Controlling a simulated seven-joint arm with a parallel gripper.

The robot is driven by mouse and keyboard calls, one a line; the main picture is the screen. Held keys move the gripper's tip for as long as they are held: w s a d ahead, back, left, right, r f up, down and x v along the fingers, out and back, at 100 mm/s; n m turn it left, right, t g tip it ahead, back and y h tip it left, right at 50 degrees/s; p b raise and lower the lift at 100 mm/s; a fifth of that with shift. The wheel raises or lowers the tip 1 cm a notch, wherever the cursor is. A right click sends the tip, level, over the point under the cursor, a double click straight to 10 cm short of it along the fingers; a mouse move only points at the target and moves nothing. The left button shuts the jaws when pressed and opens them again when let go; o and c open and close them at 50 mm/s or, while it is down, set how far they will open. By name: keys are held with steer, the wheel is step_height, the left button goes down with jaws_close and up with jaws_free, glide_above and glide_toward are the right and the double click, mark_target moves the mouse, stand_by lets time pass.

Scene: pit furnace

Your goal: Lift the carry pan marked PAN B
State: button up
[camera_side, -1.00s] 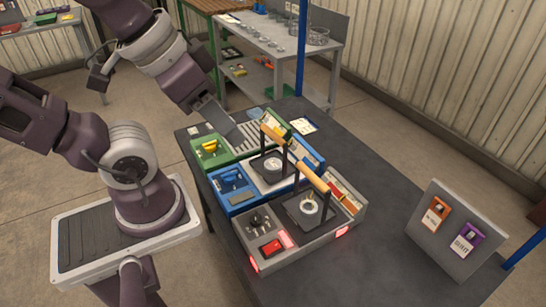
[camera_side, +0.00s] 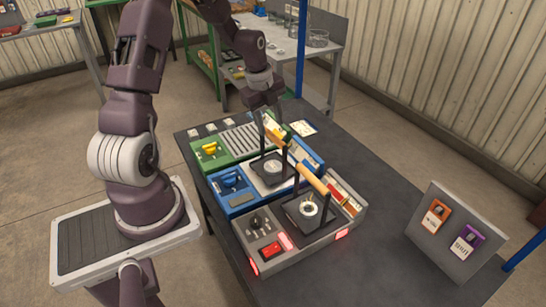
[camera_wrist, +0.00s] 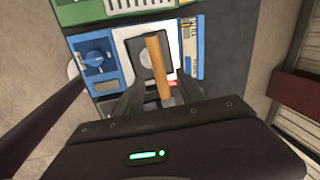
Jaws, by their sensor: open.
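Two carry pans with dark bases, upright posts and wooden bar handles show in the side view. One pan (camera_side: 270,168) stands on the blue unit, its handle partly behind my gripper. The other pan (camera_side: 308,212) stands on the grey unit in front. No PAN B marking is readable, so I cannot tell which is which. My gripper (camera_side: 272,120) is open and points down at the blue unit's pan handle. In the wrist view, the wooden handle (camera_wrist: 158,65) lies between the two fingers (camera_wrist: 158,88). Whether they touch it is not clear.
The green unit (camera_side: 232,148) with a slotted grate is at the back of the dark table. The grey unit (camera_side: 262,240) has a red switch and glowing red lights.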

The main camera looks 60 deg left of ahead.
mark_target(273, 135)
steer(key=f, duration=0.3)
steer(key=w+f, duration=0.1)
steer(key=f, duration=0.2)
steer(key=shift+w+f, duration=0.1)
steer(key=shift+f, duration=0.1)
jaws_close()
steer(key=shift+r, duration=0.1)
stand_by(0.9)
